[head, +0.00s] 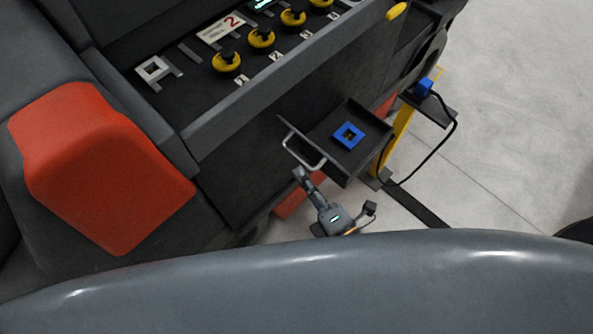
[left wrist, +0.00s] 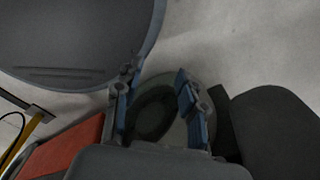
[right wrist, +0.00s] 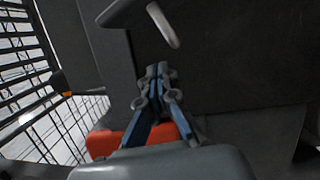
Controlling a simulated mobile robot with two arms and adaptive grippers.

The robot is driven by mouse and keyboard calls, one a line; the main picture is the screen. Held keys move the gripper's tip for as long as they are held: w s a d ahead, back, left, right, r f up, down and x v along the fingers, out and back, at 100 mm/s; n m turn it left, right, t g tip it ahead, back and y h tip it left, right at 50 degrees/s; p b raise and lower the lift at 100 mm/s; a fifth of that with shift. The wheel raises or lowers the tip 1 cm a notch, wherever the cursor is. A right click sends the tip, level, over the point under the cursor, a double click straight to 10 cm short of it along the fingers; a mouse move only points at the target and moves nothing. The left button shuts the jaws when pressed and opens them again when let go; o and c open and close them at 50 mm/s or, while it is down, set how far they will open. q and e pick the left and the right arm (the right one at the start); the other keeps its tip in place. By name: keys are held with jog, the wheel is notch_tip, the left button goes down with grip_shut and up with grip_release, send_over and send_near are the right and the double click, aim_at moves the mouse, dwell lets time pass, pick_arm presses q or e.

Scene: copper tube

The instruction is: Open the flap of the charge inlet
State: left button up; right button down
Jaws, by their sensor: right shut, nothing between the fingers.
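The blue square charge inlet (head: 347,136) shows in the head view on a dark, tray-like housing that juts from the machine's side. A pale grey bar handle (head: 302,158) is on the housing's left side, and it also shows at the top of the right wrist view (right wrist: 163,25). I cannot tell how far the handled flap stands open. My right gripper (head: 299,174) is shut and empty, just below the handle and apart from it. Its closed fingertips show in the right wrist view (right wrist: 158,72). My left gripper (left wrist: 157,80) is open and empty, outside the head view.
A blue plug (head: 424,87) with a black cable sits on a yellow post (head: 401,128) right of the inlet. Yellow-black knobs (head: 261,38) line the machine's top. A red-orange cover (head: 98,165) is at left. Grey floor (head: 510,110) is clear at right.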

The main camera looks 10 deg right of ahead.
pick_arm(q)
jog(key=shift+w+d+f+b, duration=0.8)
jog(key=shift+f+b, duration=0.1)
jog(key=shift+f, duration=0.1)
pick_arm(e)
jog(key=v, duration=0.7)
jog(key=shift+d, duration=0.15)
